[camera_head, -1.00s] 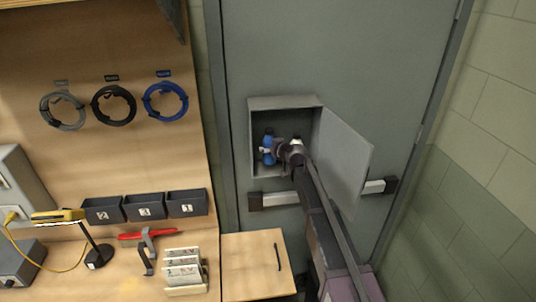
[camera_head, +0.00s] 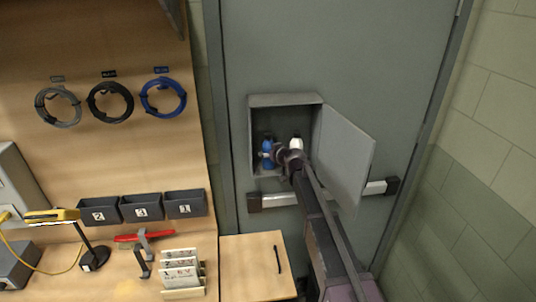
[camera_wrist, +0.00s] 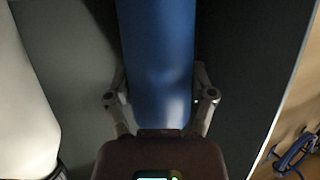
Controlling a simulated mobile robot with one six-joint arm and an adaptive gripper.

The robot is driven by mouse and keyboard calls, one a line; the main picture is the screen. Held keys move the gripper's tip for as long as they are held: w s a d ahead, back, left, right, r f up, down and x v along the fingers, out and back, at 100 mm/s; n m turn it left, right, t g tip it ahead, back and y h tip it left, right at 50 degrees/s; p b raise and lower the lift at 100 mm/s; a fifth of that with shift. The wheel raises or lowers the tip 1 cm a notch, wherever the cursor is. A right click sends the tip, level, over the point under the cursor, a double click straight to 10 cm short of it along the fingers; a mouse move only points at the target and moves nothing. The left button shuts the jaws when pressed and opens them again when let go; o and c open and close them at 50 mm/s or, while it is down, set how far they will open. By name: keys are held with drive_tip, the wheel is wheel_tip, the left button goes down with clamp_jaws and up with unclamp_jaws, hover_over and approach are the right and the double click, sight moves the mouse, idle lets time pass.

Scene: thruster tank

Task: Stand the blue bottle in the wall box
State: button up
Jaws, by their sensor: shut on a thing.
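The blue bottle (camera_head: 266,150) is inside the open grey wall box (camera_head: 285,100), at the left, and looks about upright. My gripper (camera_head: 277,157) reaches in from the lower right and is shut on it. In the wrist view the blue bottle (camera_wrist: 160,60) runs between the two fingers of my gripper (camera_wrist: 160,98). Whether its base touches the box floor is hidden. A white item (camera_head: 296,144) shows just right of the blue bottle in the box, partly behind my arm; a white rounded body (camera_wrist: 22,110) also shows at the left of the wrist view.
The box door (camera_head: 344,155) hangs open to the right, close beside my arm. A push bar (camera_head: 375,188) crosses the grey door below the box.

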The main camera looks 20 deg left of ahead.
drive_tip(key=shift+f, duration=0.1)
drive_tip(key=o, duration=1.2)
drive_tip(key=shift+o, duration=0.2)
drive_tip(key=shift+r, duration=0.2)
drive_tip(key=p+v, duration=0.4)
drive_tip(key=v, duration=0.8)
drive_tip(key=shift+f, duration=0.1)
